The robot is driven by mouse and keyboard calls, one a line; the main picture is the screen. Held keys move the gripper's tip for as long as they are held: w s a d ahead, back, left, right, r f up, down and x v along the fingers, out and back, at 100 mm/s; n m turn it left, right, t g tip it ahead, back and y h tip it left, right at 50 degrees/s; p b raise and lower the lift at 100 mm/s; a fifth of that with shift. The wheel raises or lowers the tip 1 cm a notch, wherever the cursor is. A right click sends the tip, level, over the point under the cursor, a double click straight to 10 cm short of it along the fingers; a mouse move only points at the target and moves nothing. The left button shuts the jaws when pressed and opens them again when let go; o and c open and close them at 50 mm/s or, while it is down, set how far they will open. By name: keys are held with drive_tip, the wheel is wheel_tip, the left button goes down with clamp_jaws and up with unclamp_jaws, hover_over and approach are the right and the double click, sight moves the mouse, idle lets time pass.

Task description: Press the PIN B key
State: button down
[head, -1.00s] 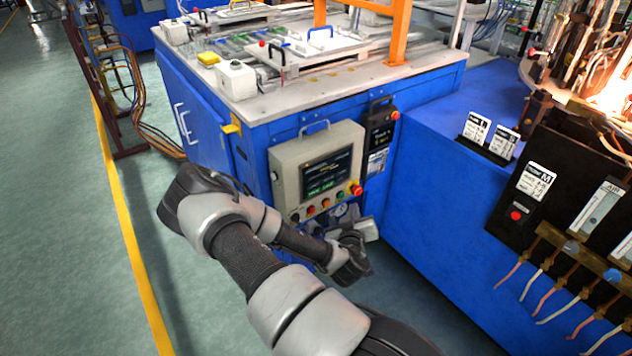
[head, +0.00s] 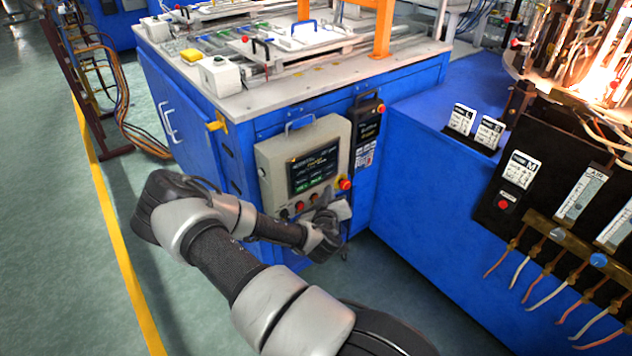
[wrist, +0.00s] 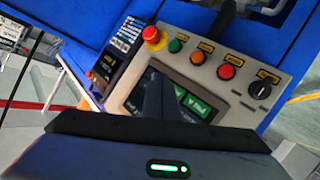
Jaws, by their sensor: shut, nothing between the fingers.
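The grey control panel (head: 268,170) hangs on the blue cabinet's front, with a dark screen (head: 312,172) in it. Small green keys (head: 314,184) sit along the screen's lower edge; their lettering is too small to tell which is PIN B. The wrist view shows the panel turned round, with a green key (wrist: 196,106) just right of my fingers and part of the screen hidden behind them. My gripper (wrist: 156,76) is shut and empty, its tip over the screen area in that view. I cannot tell whether it touches. In the head view my gripper (head: 330,205) is at the panel's lower right.
A red emergency stop (head: 345,184) on a yellow base sits beside the screen. Coloured buttons (wrist: 196,58) and a black rotary knob (wrist: 261,90) line the panel. A dark unit (head: 367,122) hangs to its right. A lit burner machine (head: 590,75) stands at far right.

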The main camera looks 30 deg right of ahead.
sight(321, 179)
drive_tip(key=shift+w+a+b, duration=0.1)
drive_tip(key=shift+w+b, duration=0.25)
drive_tip(key=shift+w, duration=1.1)
idle(1.0)
drive_tip(key=shift+w, duration=0.4)
drive_tip(key=shift+w+b, duration=0.35)
idle(0.4)
drive_tip(key=shift+s, duration=0.8)
drive_tip(key=shift+s+d+p, duration=0.2)
drive_tip(key=shift+s+p, duration=0.15)
drive_tip(key=shift+s, duration=2.15)
